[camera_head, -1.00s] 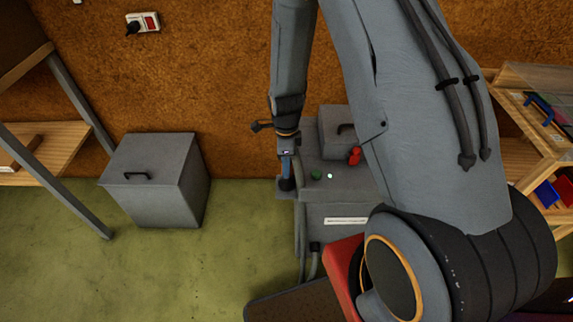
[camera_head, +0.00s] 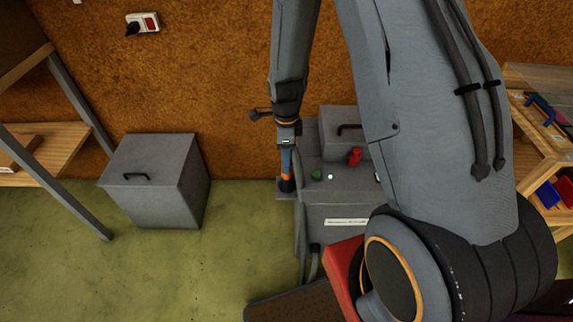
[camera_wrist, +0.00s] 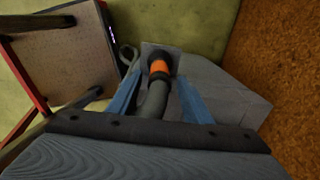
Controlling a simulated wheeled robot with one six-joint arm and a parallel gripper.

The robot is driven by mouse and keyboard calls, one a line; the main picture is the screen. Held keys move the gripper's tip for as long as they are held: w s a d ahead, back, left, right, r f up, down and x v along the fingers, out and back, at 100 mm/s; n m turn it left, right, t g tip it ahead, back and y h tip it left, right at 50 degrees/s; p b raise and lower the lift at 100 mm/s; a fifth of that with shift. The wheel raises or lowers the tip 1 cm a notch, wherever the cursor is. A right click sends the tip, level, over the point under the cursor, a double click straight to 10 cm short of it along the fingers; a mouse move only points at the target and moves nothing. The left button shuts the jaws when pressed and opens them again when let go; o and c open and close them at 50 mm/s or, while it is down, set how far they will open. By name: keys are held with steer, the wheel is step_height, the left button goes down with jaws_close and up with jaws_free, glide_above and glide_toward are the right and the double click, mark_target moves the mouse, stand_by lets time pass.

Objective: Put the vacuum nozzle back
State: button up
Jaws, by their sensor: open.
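The vacuum nozzle (camera_head: 286,178), dark with an orange band, stands upright at the left edge of the grey vacuum unit (camera_head: 340,188). In the wrist view the nozzle (camera_wrist: 159,68) meets a small grey ledge (camera_wrist: 150,47) on the unit, and its grey hose runs back toward the camera between my fingers. Whether it is fully seated is hard to tell. My gripper (camera_head: 287,166) is just above the orange band. In the wrist view my gripper (camera_wrist: 158,80) is open, with a blue finger apart on either side of the hose.
The unit carries a green button (camera_head: 316,175), a red knob (camera_head: 354,156) and a raised box with a handle. A grey lidded bin (camera_head: 160,180) stands left on open green floor. A wooden shelf (camera_head: 540,150) is right; the brown wall is behind.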

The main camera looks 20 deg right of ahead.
step_height(320, 180, up, 8)
steer(key=shift+f+b, duration=0.25)
steer(key=shift+b, duration=0.05)
steer(key=shift+s+r+n, duration=0.25)
steer(key=shift+r+n, duration=0.15)
steer(key=shift+r, duration=0.15)
steer(key=s+r+n, duration=0.5)
steer(key=s+n, duration=0.3)
steer(key=n, duration=0.2)
steer(key=s+r+n, duration=0.6)
steer(key=s+n, duration=0.3)
steer(key=n, duration=0.1)
steer(key=shift+r+n, duration=0.2)
steer(key=shift+n, duration=0.2)
steer(key=shift+w, duration=0.1)
stand_by(0.4)
